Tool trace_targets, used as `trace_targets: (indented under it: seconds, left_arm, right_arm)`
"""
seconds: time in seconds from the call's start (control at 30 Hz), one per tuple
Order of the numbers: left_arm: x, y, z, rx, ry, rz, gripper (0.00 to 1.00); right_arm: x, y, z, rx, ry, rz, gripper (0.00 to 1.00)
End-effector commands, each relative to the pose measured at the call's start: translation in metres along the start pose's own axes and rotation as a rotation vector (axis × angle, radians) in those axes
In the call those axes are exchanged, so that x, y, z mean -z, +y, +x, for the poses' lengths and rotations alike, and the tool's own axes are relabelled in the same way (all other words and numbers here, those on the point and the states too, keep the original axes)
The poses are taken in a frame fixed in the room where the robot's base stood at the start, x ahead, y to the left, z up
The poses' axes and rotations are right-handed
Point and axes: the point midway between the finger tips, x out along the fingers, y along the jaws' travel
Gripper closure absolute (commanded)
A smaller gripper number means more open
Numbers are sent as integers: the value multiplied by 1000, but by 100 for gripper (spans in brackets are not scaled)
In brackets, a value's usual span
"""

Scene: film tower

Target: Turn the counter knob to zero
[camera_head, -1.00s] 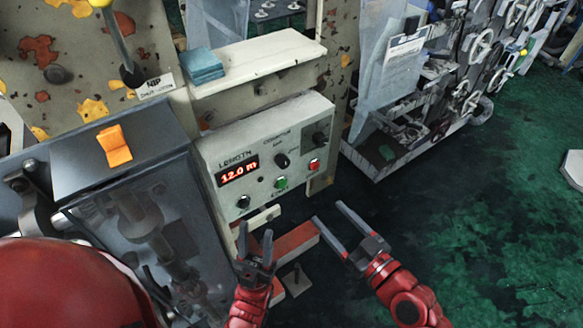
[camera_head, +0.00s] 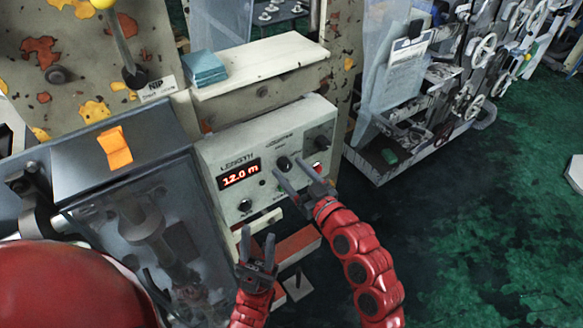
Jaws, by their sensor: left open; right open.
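The pale control panel (camera_head: 222,158) has a red display (camera_head: 239,174) reading 12.0 m under the word LENGTH. A black knob (camera_head: 283,162) sits under a label that seems to read COUNTER; its setting is too small to read. My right gripper (camera_head: 288,168) is open in front of the panel, its fingertips just below and to the right of this knob in the picture. I cannot tell whether they touch the panel. My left gripper (camera_head: 257,237) is open and empty, lower, below the panel's front.
Another dark knob (camera_head: 322,143) is at the panel's upper right, and one (camera_head: 245,205) at its lower left. A red button (camera_head: 317,164) is partly hidden by my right gripper. A shelf (camera_head: 270,66) with blue pads (camera_head: 204,68) juts out above. Green floor lies right.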

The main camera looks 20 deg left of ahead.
Motion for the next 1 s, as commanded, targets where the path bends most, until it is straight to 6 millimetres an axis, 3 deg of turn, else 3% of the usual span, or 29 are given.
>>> trace_targets:
  seconds: [0.27, 0.67, 1.0]
  left_arm:
    - [0, 0, 0, 0, 0, 0, 57]
    - [0, 0, 0, 0, 0, 0, 57]
    - [0, 0, -2, 0, 0, 0, 57]
  right_arm:
    - [0, 0, 2, 0, 0, -1, 31]
    - [0, 0, 2, 0, 0, -1, 99]
    - [-1, 1, 2, -1, 0, 24, 100]
